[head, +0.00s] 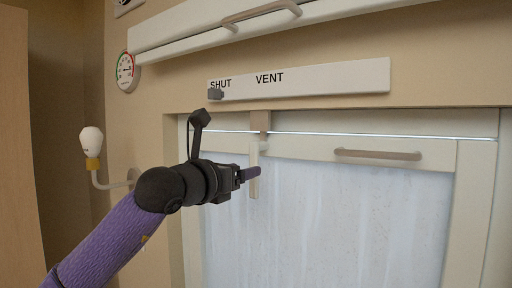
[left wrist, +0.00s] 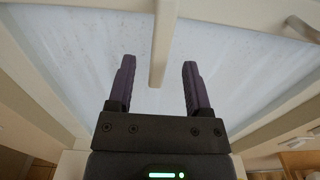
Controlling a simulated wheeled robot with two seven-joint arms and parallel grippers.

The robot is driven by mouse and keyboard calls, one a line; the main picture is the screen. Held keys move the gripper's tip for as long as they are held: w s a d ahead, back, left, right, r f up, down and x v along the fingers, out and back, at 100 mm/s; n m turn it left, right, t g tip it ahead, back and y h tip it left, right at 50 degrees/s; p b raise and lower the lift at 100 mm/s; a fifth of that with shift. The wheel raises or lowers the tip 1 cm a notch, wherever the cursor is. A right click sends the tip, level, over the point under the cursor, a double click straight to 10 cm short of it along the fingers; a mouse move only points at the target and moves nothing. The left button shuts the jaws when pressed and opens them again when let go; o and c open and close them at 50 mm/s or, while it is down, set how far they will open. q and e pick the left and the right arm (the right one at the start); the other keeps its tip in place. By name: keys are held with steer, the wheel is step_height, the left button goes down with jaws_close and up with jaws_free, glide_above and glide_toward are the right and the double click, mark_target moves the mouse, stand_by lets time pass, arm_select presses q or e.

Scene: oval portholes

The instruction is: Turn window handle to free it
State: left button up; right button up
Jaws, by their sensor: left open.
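The window handle (head: 254,172) is a cream lever that hangs straight down from its pivot at the top of the window frame. In the left wrist view the handle (left wrist: 162,45) comes down from the top, with its lower end between the two finger lines. My left gripper (head: 250,174) is at the handle's lower part; in the left wrist view its dark purple fingers (left wrist: 157,85) are open, one on each side of the handle, with gaps on both sides. The frosted window pane (head: 330,215) lies behind. My right gripper is not in view.
A white strip (head: 320,80) marked SHUT and VENT, with a grey slider (head: 215,94) under SHUT, is above the window. A fixed bar (head: 378,155) is right of the handle. A lamp (head: 92,142) and dial (head: 125,70) are on the left.

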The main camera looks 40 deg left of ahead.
mark_target(259, 158)
arm_select(q)
steer(key=w+p, duration=0.1)
steer(key=w, duration=0.1)
steer(key=w+p, duration=0.1)
steer(key=w, duration=0.1)
steer(key=shift+a+r, duration=0.15)
steer(key=shift+a, duration=0.05)
steer(key=shift+w+f+p, duration=0.2)
steer(key=shift+w+p, duration=0.05)
steer(key=shift+p, duration=0.05)
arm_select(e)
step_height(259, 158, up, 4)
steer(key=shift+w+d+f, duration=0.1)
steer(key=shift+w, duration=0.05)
arm_select(q)
steer(key=c, duration=0.5)
jaws_close()
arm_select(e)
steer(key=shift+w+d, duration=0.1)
